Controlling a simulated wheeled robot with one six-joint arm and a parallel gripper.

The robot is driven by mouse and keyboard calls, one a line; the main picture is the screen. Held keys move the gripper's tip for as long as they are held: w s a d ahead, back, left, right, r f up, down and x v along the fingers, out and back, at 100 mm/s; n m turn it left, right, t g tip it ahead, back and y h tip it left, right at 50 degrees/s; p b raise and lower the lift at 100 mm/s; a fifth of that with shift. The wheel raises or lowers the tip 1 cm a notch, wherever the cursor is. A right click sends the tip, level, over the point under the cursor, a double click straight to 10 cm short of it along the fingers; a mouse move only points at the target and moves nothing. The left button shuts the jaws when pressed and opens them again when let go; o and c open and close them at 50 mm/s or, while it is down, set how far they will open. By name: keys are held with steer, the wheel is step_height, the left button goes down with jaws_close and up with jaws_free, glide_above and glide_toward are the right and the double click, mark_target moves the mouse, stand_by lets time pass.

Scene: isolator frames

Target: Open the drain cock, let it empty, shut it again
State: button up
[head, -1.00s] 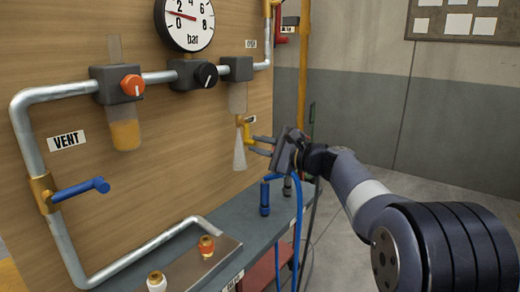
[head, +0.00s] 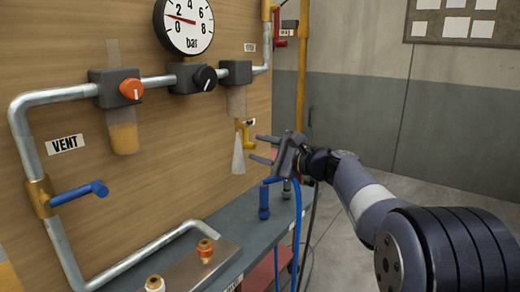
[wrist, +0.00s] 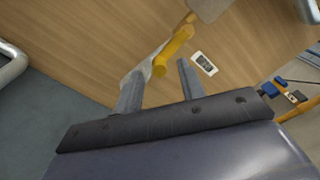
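The drain cock has a yellow handle (head: 248,137) under the right-hand filter bowl (head: 236,101) on the wooden panel; in the wrist view the yellow handle (wrist: 176,48) slants down from the upper right. A pale, whitish cone (head: 238,156), like a spray, hangs below the cock and also shows behind the handle in the wrist view (wrist: 136,68). My gripper (head: 256,148) is open and empty, just right of the handle and apart from it. In the wrist view, the handle's end lies between and beyond the two fingertips.
A gauge (head: 184,22) sits above a pipe with an orange knob (head: 131,89) and a black knob (head: 205,78). A blue vent lever (head: 80,194) is at left. Blue-topped fittings (head: 264,201) and a blue hose (head: 298,225) are below my gripper at the bench (head: 232,237).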

steer(key=v, duration=1)
steer(key=shift+a, duration=0.1)
steer(key=x, duration=1)
steer(key=shift+w+a, duration=0.2)
steer(key=shift+a, duration=0.05)
